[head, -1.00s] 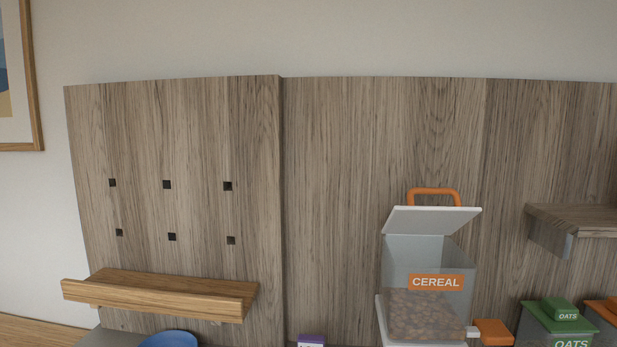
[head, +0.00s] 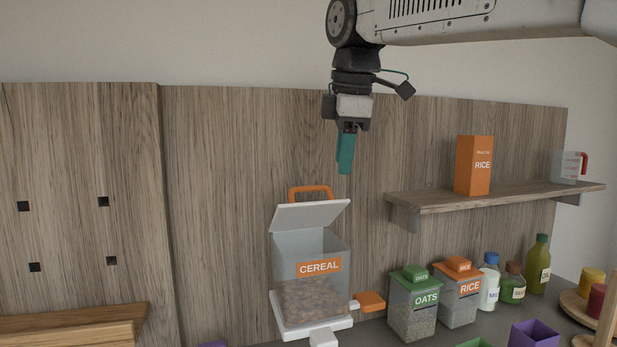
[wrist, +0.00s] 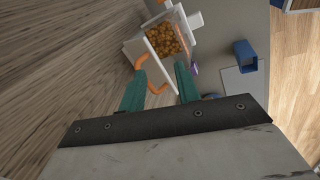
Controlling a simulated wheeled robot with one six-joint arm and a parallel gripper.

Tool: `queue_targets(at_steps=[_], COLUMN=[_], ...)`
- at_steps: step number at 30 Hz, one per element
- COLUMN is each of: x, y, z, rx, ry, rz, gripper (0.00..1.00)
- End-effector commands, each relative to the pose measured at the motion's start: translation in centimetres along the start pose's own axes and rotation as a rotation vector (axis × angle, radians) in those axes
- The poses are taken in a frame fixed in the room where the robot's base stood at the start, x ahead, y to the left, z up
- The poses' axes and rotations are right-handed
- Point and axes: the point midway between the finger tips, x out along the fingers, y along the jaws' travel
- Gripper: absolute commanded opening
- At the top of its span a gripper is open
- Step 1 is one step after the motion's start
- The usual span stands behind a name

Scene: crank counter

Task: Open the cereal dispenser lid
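The cereal dispenser (head: 283,262) is a clear box with an orange CEREAL label, holding brown cereal, on the counter. Its white lid (head: 310,215) is tilted up at the back, with an orange loop handle (head: 311,190) behind its upper edge. My gripper (head: 345,172) hangs pointing down, above and slightly right of the lid, touching nothing. In the wrist view its teal fingers (wrist: 160,69) are apart and empty. That view also shows the raised lid (wrist: 139,47), the orange handle (wrist: 141,62) partly behind the fingers, and the cereal (wrist: 163,40) through the open top.
An orange knob (head: 370,301) sticks out at the dispenser's right. OATS (head: 412,320) and RICE (head: 458,305) containers and bottles stand further right. A wall shelf (head: 490,198) holds a rice box (head: 474,165) and a measuring cup (head: 568,167). The air left of my gripper is clear.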

Motion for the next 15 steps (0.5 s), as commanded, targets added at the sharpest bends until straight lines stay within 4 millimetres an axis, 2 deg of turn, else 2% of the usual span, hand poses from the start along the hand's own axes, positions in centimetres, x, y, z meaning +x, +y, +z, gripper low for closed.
queue_targets(at_steps=[1,3,6,11,15], x=[-0.3,-0.6,-0.9,0.2,2.5], y=[1.3,2.5,3.4,3.7,3.7], z=[-1.9,-3.5,-4.9,-5.5,-5.4], rx=[-0.079,-0.163,-0.236,-0.265,-0.263], ry=[0.007,0.013,0.019,0.02,0.019], rz=[0.008,0.018,0.027,0.028,0.028], gripper=[0.33,0.33,0.33,0.33,0.33])
